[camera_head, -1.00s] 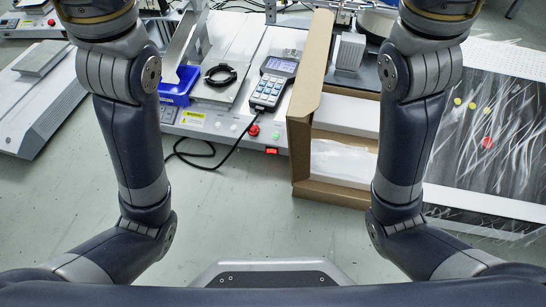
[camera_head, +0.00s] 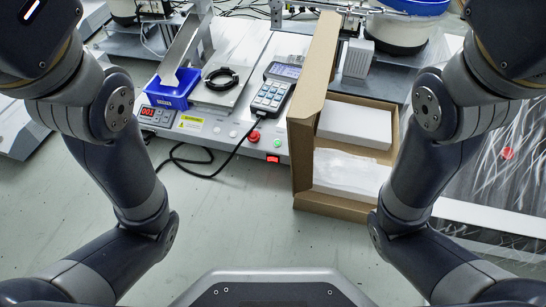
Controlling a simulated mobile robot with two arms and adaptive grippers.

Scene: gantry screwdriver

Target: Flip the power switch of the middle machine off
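The middle machine (camera_head: 205,128) stands at the centre back, with its front panel facing me. Its red power switch (camera_head: 273,159) is low on the front face, near the panel's right end and close to the open cardboard box. The switch's rocker position is too small to tell. A small display on the panel's left (camera_head: 148,112) shows lit red digits. Both my arms reach up along the sides of the picture. Their grippers lie outside the frame, so neither gripper shows.
An open cardboard box (camera_head: 300,160) with white packages stands right of the switch. A handheld keypad (camera_head: 273,88) lies on the machine, its black cable looping over the floor in front. A blue bin (camera_head: 172,90) sits at the left.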

